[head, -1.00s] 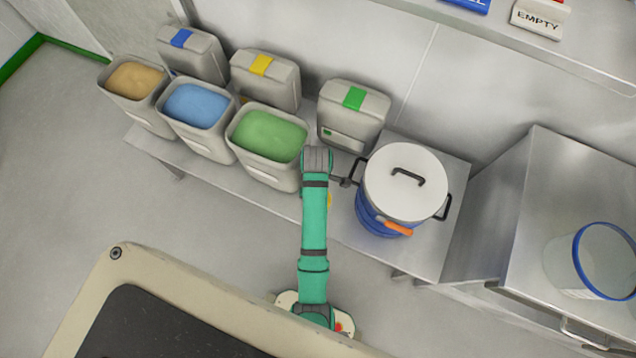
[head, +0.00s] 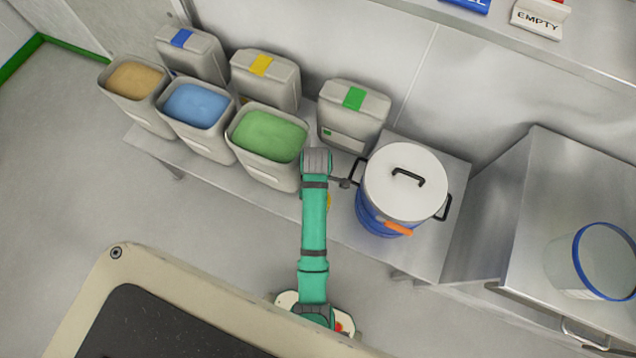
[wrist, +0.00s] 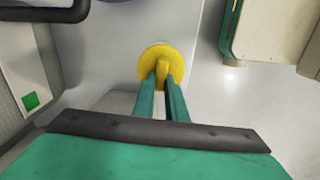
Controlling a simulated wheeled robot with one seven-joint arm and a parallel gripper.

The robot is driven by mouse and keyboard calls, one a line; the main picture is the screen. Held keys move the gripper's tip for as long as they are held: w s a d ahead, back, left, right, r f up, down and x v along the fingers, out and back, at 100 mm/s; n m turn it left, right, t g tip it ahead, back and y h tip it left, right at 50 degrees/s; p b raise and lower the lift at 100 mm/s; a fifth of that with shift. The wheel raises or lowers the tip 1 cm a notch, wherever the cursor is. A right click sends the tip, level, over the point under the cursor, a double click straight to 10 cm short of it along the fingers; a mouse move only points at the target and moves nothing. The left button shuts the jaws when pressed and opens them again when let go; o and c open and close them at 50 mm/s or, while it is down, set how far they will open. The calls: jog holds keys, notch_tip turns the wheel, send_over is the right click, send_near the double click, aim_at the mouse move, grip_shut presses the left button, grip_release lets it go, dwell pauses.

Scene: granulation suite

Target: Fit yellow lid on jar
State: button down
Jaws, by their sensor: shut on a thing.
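The yellow lid (wrist: 158,52) is a round disc with a raised grip, seen in the wrist view. My gripper (wrist: 162,76) is shut on that grip, its two green fingers close together. In the head view only a yellow sliver (head: 329,201) shows beside my green arm, which hides the gripper. I cannot make out a jar under the lid, and cannot tell whether the lid touches anything below. A clear container with a blue rim (head: 604,262) stands on the right-hand bench, well away from my gripper; I cannot tell whether it is the jar.
A lidded pot with a blue body (head: 372,217) stands close to the right of my arm. Open bins of tan, blue and green powder (head: 268,135) stand left. A grey box with a green label (head: 353,98) is behind. The low steel bench's (head: 425,258) front edge runs below.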

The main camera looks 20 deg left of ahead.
jog(key=shift+w+f, duration=0.1)
jog(key=shift+f, duration=0.05)
jog(key=shift+d+f, duration=0.15)
jog(key=shift+d, duration=0.15)
jog(key=shift+a+f, duration=0.2)
jog(key=shift+a, duration=0.2)
jog(key=c, duration=1.7)
grip_release()
jog(key=shift+d, duration=0.1)
jog(key=shift+r, duration=0.1)
notch_tip(320, 180, up, 7)
jog(key=shift+r, duration=0.15)
jog(key=shift+d, duration=0.1)
